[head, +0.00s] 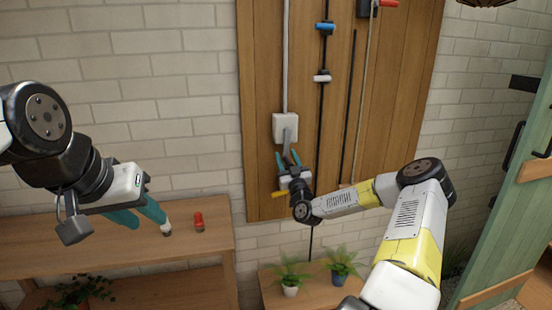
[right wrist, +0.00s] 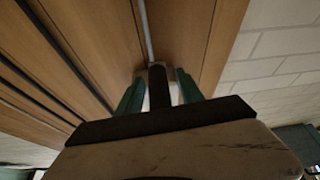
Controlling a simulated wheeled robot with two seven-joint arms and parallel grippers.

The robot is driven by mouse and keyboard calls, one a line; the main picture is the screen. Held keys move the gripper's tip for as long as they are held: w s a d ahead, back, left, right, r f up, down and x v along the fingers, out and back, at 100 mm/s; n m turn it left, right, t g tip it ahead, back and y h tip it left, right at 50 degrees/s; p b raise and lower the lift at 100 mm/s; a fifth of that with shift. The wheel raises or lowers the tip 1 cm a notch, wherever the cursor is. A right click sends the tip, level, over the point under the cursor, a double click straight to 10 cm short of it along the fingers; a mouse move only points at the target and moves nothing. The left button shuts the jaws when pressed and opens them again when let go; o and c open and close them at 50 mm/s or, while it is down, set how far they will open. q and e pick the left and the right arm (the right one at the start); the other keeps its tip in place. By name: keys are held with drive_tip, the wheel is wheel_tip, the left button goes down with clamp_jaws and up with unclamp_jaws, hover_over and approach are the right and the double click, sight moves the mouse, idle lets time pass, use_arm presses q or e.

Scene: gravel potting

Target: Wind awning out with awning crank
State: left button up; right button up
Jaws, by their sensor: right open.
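A pale gearbox (head: 285,127) is on the wooden board, below a long grey rod. A grey crank arm (head: 288,143) hangs from it, and a yellow handle (head: 279,194) shows lower down. My right gripper (head: 288,159) points up at the crank arm, its teal fingers apart on either side. In the right wrist view a dark bar (right wrist: 158,85) stands between the open fingers (right wrist: 159,92); I cannot tell whether they touch it. My left gripper (head: 140,214) appears open, above the left shelf.
A red object (head: 198,221) and a small white, dark-based object (head: 166,229) are by the left gripper, on the wooden shelf (head: 60,240). Potted plants (head: 290,280) (head: 341,270) stand below the board. Rods with blue (head: 325,26) and red (head: 389,4) parts hang right. A green door (head: 505,215) stands far right.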

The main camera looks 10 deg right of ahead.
drive_tip(key=shift+w, duration=0.15)
drive_tip(key=c, duration=0.9)
clamp_jaws()
